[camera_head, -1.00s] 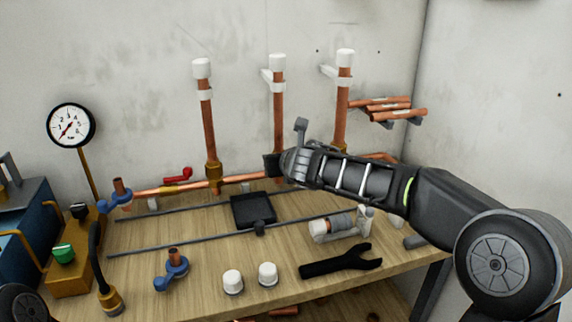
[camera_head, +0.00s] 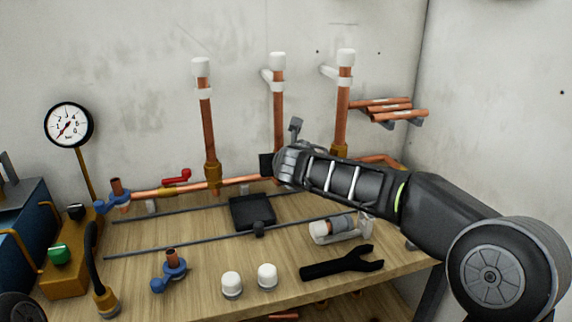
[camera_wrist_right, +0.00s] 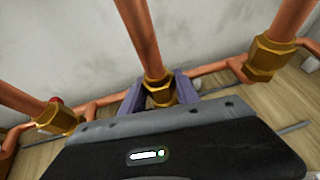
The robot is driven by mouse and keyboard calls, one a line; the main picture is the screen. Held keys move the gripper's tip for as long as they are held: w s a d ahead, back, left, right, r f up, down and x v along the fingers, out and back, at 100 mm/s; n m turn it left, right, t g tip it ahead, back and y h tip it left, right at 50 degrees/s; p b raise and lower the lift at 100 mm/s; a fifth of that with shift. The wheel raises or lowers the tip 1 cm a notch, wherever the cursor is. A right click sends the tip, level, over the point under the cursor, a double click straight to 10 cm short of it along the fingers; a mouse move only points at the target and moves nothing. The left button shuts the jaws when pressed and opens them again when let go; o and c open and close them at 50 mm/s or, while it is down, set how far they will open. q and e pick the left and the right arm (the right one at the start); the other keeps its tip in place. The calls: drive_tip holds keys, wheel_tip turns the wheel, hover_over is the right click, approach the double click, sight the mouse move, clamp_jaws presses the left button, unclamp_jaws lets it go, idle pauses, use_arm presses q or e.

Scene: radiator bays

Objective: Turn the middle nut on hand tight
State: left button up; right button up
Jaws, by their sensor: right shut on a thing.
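The middle copper pipe (camera_head: 278,118) stands upright against the wall with a white cap on top. It comes down into the brass middle nut (camera_wrist_right: 160,92), seen in the right wrist view. My right gripper (camera_wrist_right: 158,95) has one finger on each side of this nut and is shut on it. In the head view my right gripper (camera_head: 270,164) reaches in from the right at the pipe's foot and hides the nut there. My left gripper is not in view.
The left brass nut (camera_head: 211,174) and right brass nut (camera_head: 341,151) flank the middle pipe. A black tray (camera_head: 252,211), an open-ended wrench (camera_head: 340,264), white caps (camera_head: 267,275) and a blue pipe clamp (camera_head: 170,272) lie on the wooden bench. A pressure gauge (camera_head: 68,125) stands left.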

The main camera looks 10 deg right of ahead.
drive_tip(key=shift+a+f+m+h+b, duration=0.1)
drive_tip(key=shift+m+h+b, duration=0.45)
drive_tip(key=shift+m+h, duration=0.4)
drive_tip(key=shift+h, duration=0.25)
drive_tip(key=o, duration=1.1)
drive_tip(key=shift+p+v, duration=0.55)
drive_tip(key=shift+v, duration=4.5)
drive_tip(key=shift+w, duration=0.1)
